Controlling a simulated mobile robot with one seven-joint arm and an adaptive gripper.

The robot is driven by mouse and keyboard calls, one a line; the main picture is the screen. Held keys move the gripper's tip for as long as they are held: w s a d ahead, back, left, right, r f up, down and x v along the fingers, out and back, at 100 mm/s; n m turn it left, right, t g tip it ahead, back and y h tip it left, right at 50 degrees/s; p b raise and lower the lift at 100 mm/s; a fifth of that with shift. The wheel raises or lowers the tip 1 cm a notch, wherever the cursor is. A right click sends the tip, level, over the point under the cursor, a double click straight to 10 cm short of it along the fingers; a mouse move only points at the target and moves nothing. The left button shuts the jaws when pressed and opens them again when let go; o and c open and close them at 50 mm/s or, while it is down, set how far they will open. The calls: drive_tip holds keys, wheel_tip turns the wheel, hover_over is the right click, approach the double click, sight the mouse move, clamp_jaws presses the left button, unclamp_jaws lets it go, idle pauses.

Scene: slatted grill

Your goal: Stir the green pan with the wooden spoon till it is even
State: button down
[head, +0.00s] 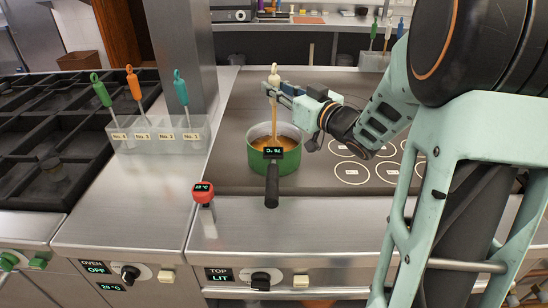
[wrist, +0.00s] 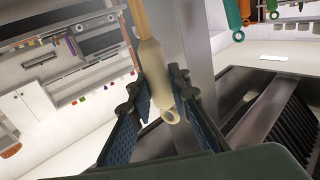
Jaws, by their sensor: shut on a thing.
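The green pan (head: 289,161) stands on the dark cooktop, its black handle pointing to the front. It holds a brownish-orange content (head: 262,143); how even it is, I cannot tell. My gripper (head: 276,92) is above the pan, shut on the cream handle of the wooden spoon (head: 274,119). The spoon is near upright, and its lower end reaches into the pan, hidden in the content. In the wrist view, my gripper's two fingers (wrist: 163,98) stand on both sides of the spoon's cream handle (wrist: 152,68), which ends in a ring.
A clear rack (head: 160,136) to the left holds green, orange and teal-handled tools in numbered slots. A steel post (head: 175,50) rises behind the rack. The cooktop (head: 235,180) around the pan is clear; marked rings lie right.

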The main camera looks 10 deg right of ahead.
drive_tip(key=shift+r, duration=0.15)
idle(0.4)
drive_tip(key=shift+r+p, duration=4.75)
drive_tip(key=shift+r, duration=1)
